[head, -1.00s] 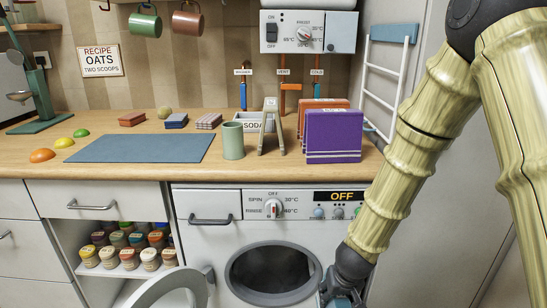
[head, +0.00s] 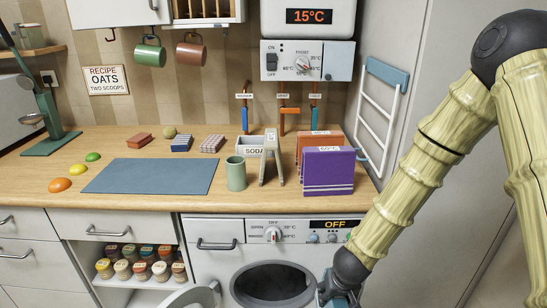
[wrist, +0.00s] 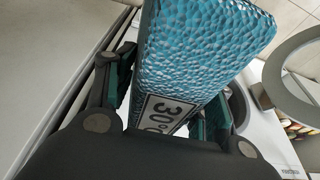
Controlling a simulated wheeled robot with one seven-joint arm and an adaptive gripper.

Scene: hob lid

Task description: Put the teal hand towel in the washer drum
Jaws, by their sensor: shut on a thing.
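The teal hand towel (wrist: 205,45) is a folded, dimpled slab with a white "30°" label, seen large in the wrist view. My gripper (wrist: 175,88) is shut on it, one finger on each side. In the head view my gripper (head: 342,292) is at the bottom edge, in front of the washer and just right of its round drum opening (head: 272,285). The opening is dark inside and cut off by the bottom edge. The washer door (head: 190,299) is swung open to the left; its ring (wrist: 272,75) shows in the wrist view.
The wooden counter (head: 190,207) runs above the washer, with a purple folded towel (head: 327,172), a green cup (head: 236,174) and a blue mat (head: 150,176). A shelf of several jars (head: 141,270) is left of the washer. A tall grey panel stands at right.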

